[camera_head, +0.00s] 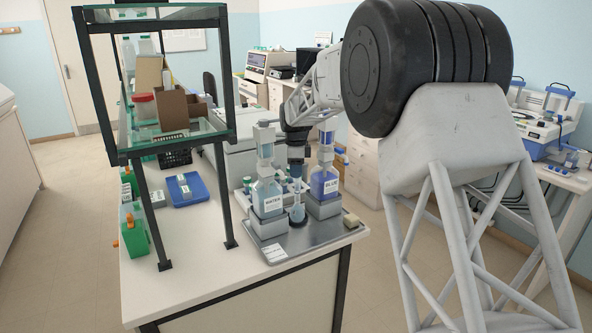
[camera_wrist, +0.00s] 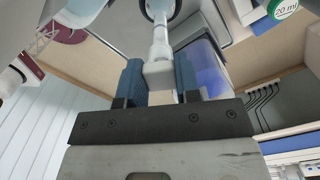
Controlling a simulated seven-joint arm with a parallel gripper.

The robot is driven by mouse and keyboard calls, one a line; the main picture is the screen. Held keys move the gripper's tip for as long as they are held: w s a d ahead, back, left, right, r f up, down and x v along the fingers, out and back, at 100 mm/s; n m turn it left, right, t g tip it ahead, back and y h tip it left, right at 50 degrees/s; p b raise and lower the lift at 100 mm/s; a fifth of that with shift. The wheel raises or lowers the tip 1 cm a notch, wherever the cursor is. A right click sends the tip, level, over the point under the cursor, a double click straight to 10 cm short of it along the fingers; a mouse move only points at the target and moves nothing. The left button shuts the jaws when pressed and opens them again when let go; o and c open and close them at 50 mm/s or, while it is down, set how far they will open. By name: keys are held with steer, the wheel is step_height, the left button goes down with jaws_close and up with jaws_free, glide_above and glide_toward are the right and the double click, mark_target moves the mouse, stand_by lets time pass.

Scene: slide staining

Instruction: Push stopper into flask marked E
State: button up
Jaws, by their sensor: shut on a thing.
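My gripper (camera_head: 297,170) points down between two dispenser bottles in the head view. In the wrist view its blue fingers (camera_wrist: 159,70) are shut on a pale grey piece (camera_wrist: 159,76), which looks like the stopper. A small flask (camera_head: 298,213) with pale blue liquid stands on the grey tray (camera_head: 305,240), right under my gripper. I cannot read an E on it. Its neck lies in line with the fingers. The fingers hide the stopper in the head view, and I cannot tell whether it sits in the flask's mouth.
A bottle labelled WATER (camera_head: 267,195) stands close on the left and one labelled BLUE (camera_head: 324,180) close on the right, leaving little side room. A glass-shelved rack (camera_head: 165,150) stands on the left of the bench. A blue tray (camera_head: 187,188) lies beneath it.

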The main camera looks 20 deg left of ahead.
steer(key=shift+f, duration=0.3)
stand_by(0.5)
steer(key=o, duration=1.4)
steer(key=shift+r, duration=0.1)
steer(key=shift+r, duration=2.9)
jaws_close()
